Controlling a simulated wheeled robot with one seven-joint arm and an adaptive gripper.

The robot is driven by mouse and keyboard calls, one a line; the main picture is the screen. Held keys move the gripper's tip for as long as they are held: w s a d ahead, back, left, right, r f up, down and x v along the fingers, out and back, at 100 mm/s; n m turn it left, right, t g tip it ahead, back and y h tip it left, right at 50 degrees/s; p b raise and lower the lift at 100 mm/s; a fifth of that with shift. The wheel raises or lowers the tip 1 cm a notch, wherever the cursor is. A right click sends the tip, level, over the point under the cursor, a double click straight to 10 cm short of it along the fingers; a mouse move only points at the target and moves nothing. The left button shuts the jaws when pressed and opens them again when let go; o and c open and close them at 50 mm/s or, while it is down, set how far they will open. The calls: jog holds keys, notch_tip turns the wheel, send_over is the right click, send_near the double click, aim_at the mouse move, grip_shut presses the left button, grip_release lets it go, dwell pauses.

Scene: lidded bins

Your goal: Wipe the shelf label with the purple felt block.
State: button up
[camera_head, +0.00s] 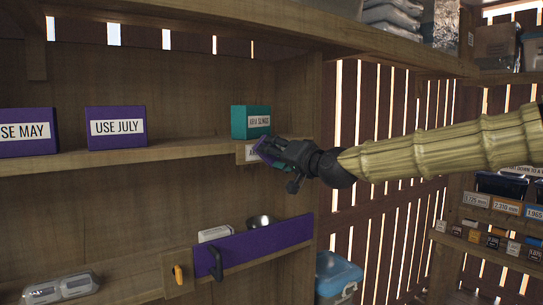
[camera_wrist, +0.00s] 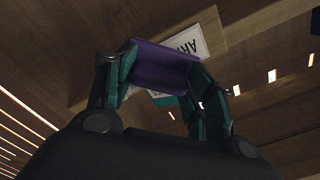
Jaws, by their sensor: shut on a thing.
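My gripper (camera_head: 272,151) is shut on the purple felt block (camera_head: 264,146) at the shelf's front edge. In the wrist view the block (camera_wrist: 163,66) sits between the two dark teal fingers of my gripper (camera_wrist: 160,74). The white shelf label (camera_head: 250,153) is on the shelf edge below a teal box (camera_head: 246,123). The block and gripper hide much of the label in the head view. In the wrist view the label (camera_wrist: 205,38) shows upside-down letters beside the block. I cannot tell whether the block touches it.
Two purple boxes labelled "USE MAY" (camera_head: 30,147) and "USE JULY" (camera_head: 115,140) stand left on the same shelf (camera_head: 190,148). A blue lidded bin (camera_head: 338,275) stands lower right. Shelf space left of the teal box is clear.

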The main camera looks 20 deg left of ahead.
jog(key=shift+w, duration=0.15)
jog(key=shift+s+a+b, duration=0.4)
jog(key=shift+s+a, duration=0.25)
jog(key=shift+s, duration=0.3)
jog(key=shift+d, duration=0.1)
jog(key=shift+b+v, duration=1.15)
jog(key=shift+v, duration=1.8)
jog(key=b+v, duration=0.1)
jog(key=v, duration=0.2)
